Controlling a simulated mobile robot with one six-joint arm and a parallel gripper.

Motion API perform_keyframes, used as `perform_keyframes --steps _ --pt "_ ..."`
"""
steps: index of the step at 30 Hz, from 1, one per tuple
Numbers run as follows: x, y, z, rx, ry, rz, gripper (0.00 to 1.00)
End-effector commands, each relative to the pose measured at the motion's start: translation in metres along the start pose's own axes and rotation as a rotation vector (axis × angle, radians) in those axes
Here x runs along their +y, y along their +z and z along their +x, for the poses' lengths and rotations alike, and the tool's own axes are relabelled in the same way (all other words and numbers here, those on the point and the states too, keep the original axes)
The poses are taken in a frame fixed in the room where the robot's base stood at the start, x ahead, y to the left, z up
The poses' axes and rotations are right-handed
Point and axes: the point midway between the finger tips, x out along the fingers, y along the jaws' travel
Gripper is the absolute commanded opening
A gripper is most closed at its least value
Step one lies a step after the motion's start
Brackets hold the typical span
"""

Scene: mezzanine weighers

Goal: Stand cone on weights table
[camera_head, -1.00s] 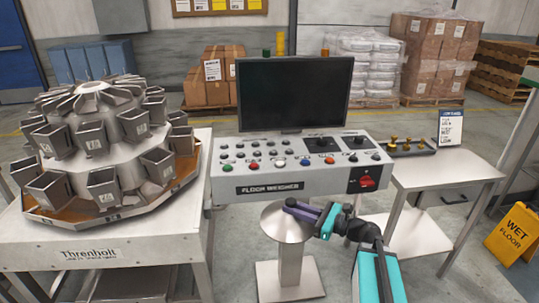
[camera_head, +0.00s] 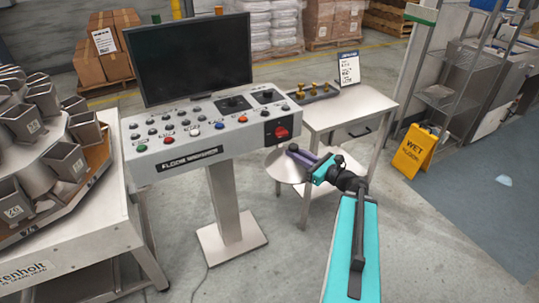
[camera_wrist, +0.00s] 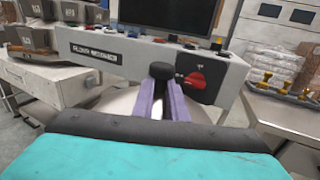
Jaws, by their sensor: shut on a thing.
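The cone (camera_head: 283,168) is a wide, pale metal cone with a black knob on top. My gripper (camera_head: 303,156), with purple fingers, is shut on it and holds it clear of the floor, in front of the weights table. In the wrist view the fingers (camera_wrist: 163,98) close on the black knob, and the pale cone (camera_wrist: 118,102) spreads out below, partly hidden by my wrist. The weights table (camera_head: 362,104) is a light metal table right of the console. It also shows at the right edge of the wrist view (camera_wrist: 290,122).
A tray with brass weights (camera_head: 315,93) and a sign card (camera_head: 348,68) stand along the table's back; its front top is bare. The console (camera_head: 180,150) with a red switch is close on the left. A yellow wet-floor sign (camera_head: 413,152) stands right.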

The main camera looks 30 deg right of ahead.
Motion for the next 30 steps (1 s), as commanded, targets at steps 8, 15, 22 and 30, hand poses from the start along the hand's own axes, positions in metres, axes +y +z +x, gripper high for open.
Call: perform_keyframes --steps 8,15,22,30 --pt "-0.063 0.005 -0.07 -0.001 -0.184 0.002 0.0" --pt "-0.107 0.007 -0.135 0.003 -0.337 0.002 0.0" --pt "-0.142 0.008 -0.204 0.007 -0.484 0.003 0.0" --pt "-0.172 0.009 -0.288 0.013 -0.654 0.007 0.0"
